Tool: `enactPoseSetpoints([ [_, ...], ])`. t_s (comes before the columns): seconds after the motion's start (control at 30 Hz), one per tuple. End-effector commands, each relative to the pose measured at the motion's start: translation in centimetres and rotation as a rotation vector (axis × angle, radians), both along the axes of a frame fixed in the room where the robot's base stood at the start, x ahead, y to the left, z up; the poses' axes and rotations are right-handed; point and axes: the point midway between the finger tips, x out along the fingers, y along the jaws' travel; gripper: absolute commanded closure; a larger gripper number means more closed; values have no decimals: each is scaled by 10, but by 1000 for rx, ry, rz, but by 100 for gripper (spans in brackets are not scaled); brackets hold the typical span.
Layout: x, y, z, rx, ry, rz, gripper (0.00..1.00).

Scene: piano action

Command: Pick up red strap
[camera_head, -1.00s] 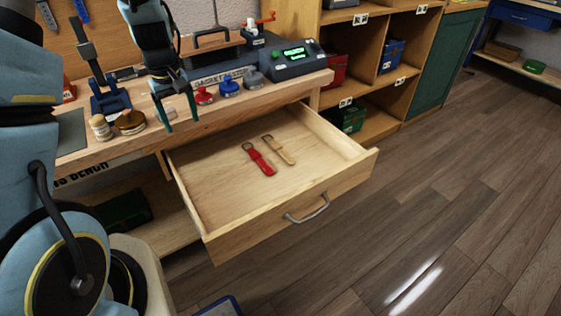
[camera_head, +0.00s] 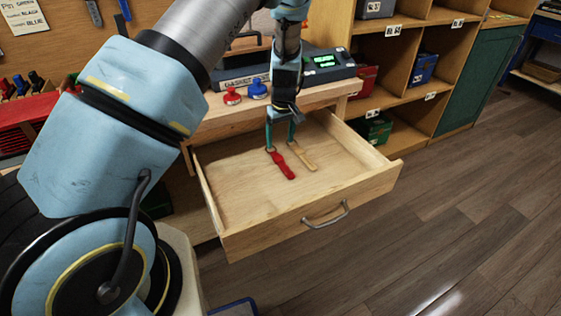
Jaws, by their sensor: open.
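The red strap (camera_head: 282,166) lies flat in the open wooden drawer (camera_head: 237,195). A tan strap (camera_head: 305,157) lies just to its right. My gripper (camera_head: 280,146) is open, pointing down over the drawer, with its two teal fingers at the far, buckle end of the red strap. One finger is near the red strap's far end and the other is near the tan strap's far end. The fingers hide part of both far ends. I cannot tell whether they touch either strap.
The drawer's front with its metal handle (camera_head: 325,215) faces the room. On the workbench stand a red stamp (camera_head: 232,97), a blue stamp (camera_head: 257,90) and a dark device with a green display (camera_head: 325,64). Shelves with boxes stand to the right. The wood floor is clear.

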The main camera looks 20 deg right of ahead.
Motion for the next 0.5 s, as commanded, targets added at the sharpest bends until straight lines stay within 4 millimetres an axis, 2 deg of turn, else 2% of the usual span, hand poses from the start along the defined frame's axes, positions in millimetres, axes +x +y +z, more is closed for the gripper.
enactPoseSetpoints([
  [0.1, 2, 1, -19, 2, 2, 2, 21],
  [0.37, 4, 0, -38, 0, 1, 0, 21],
  [0.5, 5, -1, -54, 3, 3, 0, 21],
])
